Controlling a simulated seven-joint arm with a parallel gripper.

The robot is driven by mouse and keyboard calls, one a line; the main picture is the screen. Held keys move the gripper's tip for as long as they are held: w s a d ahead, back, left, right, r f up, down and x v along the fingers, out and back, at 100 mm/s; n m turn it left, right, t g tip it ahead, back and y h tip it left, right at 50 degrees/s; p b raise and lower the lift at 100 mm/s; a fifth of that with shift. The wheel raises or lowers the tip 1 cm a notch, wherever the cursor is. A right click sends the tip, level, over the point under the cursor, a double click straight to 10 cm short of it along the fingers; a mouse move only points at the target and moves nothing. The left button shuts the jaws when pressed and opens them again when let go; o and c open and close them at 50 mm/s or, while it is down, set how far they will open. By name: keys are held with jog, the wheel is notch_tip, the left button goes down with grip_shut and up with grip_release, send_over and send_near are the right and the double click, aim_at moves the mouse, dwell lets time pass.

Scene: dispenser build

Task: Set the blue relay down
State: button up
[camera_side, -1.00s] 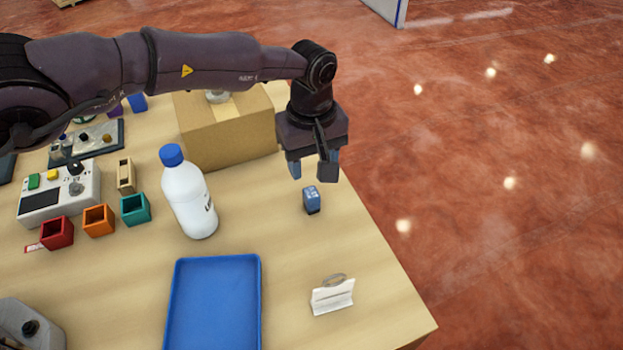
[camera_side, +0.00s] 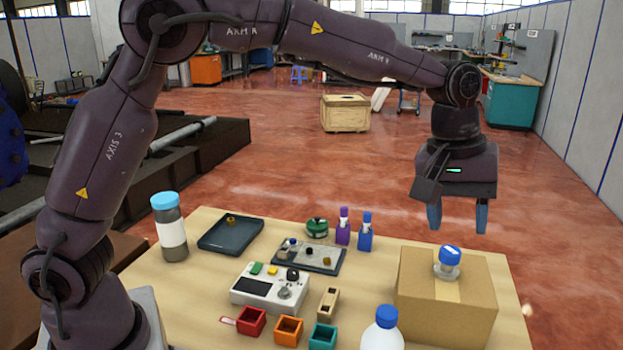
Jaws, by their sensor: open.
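My gripper (camera_side: 458,216) is at the upper right, pointing down with its two blue-grey fingers apart. Red floor shows between the fingers and nothing is held. It appears above the cardboard box (camera_side: 445,305) in the picture; its exact height and depth relative to the box are hard to tell. I cannot make out the blue relay in the current view. The part of the table where it stood earlier lies outside the frame or behind the box.
A white bottle (camera_side: 383,330) with a blue cap is at the bottom edge. Red (camera_side: 251,322), orange (camera_side: 288,330) and teal (camera_side: 323,336) bins, a control box (camera_side: 270,287) and dark trays (camera_side: 231,233) occupy the table.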

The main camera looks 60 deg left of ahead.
jog(key=s+a+r+m+t, duration=0.25)
jog(key=s+a+r, duration=0.45)
jog(key=s+a, duration=0.5)
jog(key=s+a+f+m, duration=0.1)
jog(key=s+m, duration=0.1)
jog(key=s, duration=0.5)
jog(key=s+a+f+m+t+y, duration=0.1)
jog(key=s+a+f+m, duration=0.1)
jog(key=s, duration=0.5)
jog(key=shift+s, duration=0.2)
